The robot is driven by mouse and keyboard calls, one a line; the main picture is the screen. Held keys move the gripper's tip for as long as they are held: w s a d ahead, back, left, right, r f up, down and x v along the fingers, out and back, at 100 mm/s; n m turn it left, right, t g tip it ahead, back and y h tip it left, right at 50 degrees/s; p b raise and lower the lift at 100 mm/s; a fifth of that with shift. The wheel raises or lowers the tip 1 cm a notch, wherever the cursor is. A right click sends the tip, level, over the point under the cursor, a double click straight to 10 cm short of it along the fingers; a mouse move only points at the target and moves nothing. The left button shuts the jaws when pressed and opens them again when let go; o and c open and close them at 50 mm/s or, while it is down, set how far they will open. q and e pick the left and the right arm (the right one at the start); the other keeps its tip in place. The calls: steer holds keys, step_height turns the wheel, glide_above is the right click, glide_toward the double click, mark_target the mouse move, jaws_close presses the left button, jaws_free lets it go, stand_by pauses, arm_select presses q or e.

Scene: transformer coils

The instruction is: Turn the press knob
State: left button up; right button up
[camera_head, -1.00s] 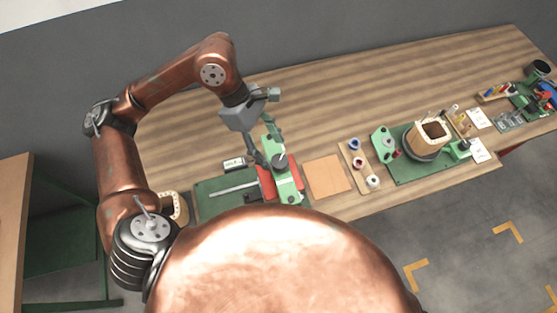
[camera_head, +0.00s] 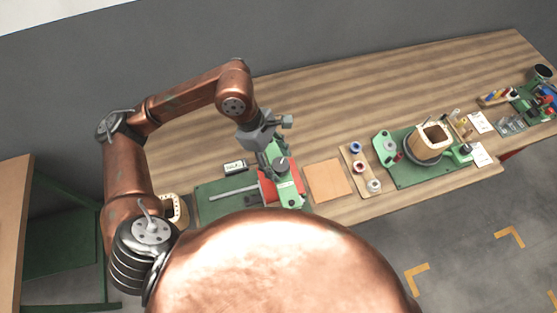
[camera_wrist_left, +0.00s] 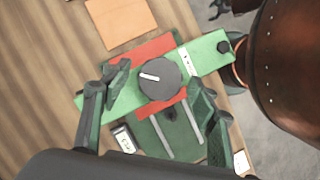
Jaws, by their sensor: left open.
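The press knob (camera_wrist_left: 161,80) is a dark grey disc with a white mark, on top of the green press bar (camera_wrist_left: 208,50). In the head view the knob (camera_head: 282,163) is at the lower middle, on the press over a red block (camera_head: 267,188) and a green base (camera_head: 213,202). My left gripper (camera_wrist_left: 156,84) is open. In the left wrist view its two dark green fingers stand on either side of the knob, with gaps between them and it. I cannot tell how high the fingertips are above the bar.
An orange-tan square pad (camera_head: 328,181) lies right of the press, then a wooden strip with several spools (camera_head: 359,167). A small labelled box (camera_head: 235,166) sits behind the base. A second green fixture (camera_head: 410,172) stands further right. The table's back is clear.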

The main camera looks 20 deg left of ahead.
arm_select(q)
steer(key=c, duration=1.2)
steer(key=shift+o, duration=0.2)
steer(key=shift+n, duration=0.3)
steer(key=shift+s+n+t+b, duration=0.1)
steer(key=shift+n+t+b, duration=0.3)
steer(key=shift+n+b, duration=0.4)
steer(key=shift+n+t+b, duration=0.5)
steer(key=shift+n+t, duration=0.3)
steer(key=shift+n, duration=1.2)
